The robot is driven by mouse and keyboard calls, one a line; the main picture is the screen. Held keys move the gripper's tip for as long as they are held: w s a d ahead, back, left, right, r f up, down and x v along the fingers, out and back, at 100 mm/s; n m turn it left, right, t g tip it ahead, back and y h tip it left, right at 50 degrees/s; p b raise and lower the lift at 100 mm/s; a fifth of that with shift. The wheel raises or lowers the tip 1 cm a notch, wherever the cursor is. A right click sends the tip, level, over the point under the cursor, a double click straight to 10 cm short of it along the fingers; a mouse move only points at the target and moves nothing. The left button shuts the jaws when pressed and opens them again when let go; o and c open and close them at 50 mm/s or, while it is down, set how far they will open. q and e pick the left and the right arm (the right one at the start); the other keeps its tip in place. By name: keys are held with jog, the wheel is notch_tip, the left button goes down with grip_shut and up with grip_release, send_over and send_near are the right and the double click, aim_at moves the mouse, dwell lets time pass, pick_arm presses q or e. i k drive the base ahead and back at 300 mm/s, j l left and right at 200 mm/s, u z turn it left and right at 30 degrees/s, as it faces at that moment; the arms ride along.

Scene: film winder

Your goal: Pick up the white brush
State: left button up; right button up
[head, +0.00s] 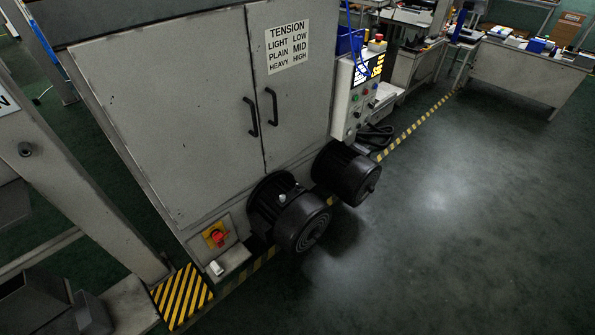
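I cannot make out a white brush for certain in the head view. A small white object (216,268) sits by a pale ledge at the foot of the grey cabinet (190,110), below a red button on a yellow plate (216,235). It is too small to tell what it is. Neither of my grippers shows in this view.
Two black motors (290,215) (347,173) stick out from the cabinet's base. A control panel (362,90) is on its right side. Yellow-black floor tape (420,122) runs along the machine. Open green floor (440,240) lies to the right, with workbenches (525,75) behind.

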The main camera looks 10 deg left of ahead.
aim_at(214, 265)
jog(key=u, duration=1.3)
